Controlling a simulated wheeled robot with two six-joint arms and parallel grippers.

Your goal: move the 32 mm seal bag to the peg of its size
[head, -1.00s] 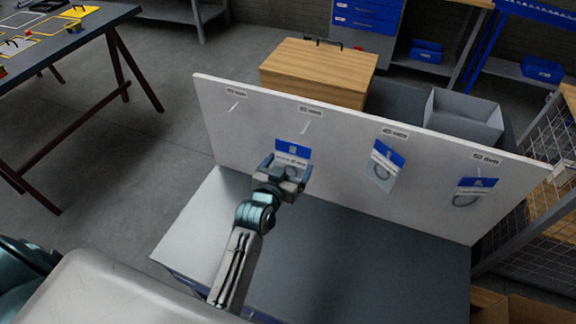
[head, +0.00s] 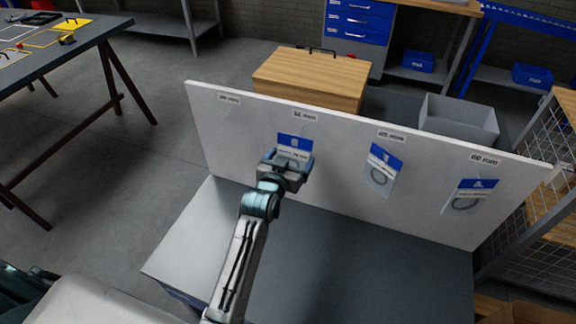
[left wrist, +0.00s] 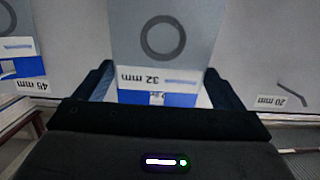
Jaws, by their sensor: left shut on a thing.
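The seal bag (head: 296,142) has a blue header and a white strip. My left gripper (head: 287,165) is shut on it in front of the pale peg board (head: 340,155), just below the 32 mm label (head: 304,116). In the left wrist view the bag (left wrist: 160,76) shows a dark ring and "32 mm", and sits between the fingers of my left gripper (left wrist: 157,95). The 32 mm peg is hidden; I cannot tell whether the bag is on it. My right gripper is not in view.
Other bags hang below the 45 mm label (head: 381,170) and the 60 mm label (head: 468,196). The space below the 20 mm label (head: 229,99) holds no bag; its peg (left wrist: 291,93) shows in the wrist view. A wooden box (head: 312,80) and grey bin (head: 458,122) stand behind the board.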

